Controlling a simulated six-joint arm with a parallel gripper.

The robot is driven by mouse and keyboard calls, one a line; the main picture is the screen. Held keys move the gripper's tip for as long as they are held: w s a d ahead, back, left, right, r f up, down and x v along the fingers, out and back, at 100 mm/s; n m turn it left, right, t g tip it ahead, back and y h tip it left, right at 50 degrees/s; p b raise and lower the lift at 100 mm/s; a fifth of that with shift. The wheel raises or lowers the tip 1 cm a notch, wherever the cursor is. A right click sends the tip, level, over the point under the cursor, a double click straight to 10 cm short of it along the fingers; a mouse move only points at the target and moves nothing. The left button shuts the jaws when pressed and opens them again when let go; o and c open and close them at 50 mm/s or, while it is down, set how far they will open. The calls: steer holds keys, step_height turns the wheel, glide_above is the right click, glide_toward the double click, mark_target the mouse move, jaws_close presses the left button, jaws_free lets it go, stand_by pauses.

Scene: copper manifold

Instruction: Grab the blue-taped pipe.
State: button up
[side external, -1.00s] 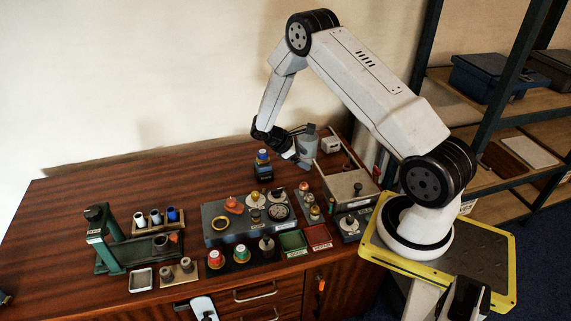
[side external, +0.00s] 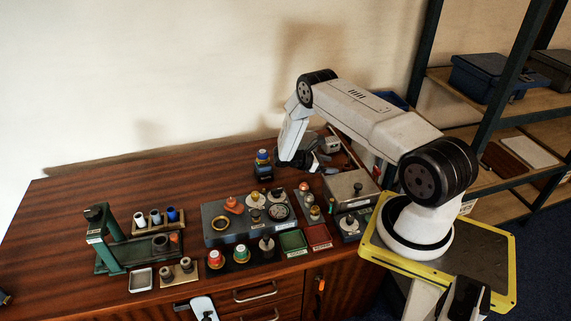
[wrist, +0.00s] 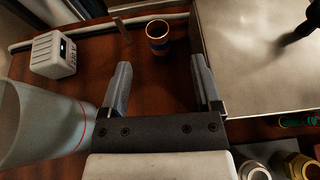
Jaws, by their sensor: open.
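A short upright copper pipe (wrist: 158,46) with a dark bluish band stands on the wooden bench in the wrist view. It looks like the blue-taped pipe, and its open top faces the camera. My gripper (wrist: 161,62) is open and empty, with the pipe just beyond the fingertips, roughly centred between them and apart from both. In the side view my gripper (side external: 318,162) is low over the back right of the bench; I cannot make out the pipe there.
A small white box (wrist: 53,55) and a translucent container (wrist: 40,122) stand on the left. A thin copper rod (wrist: 121,30) is left of the pipe. A blue-capped bottle (side external: 263,172) stands left of my gripper.

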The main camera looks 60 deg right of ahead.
mark_target(347, 165)
steer(key=shift+x, duration=3.85)
steer(key=shift+w+d, duration=0.1)
steer(key=shift+d, duration=0.05)
jaws_close()
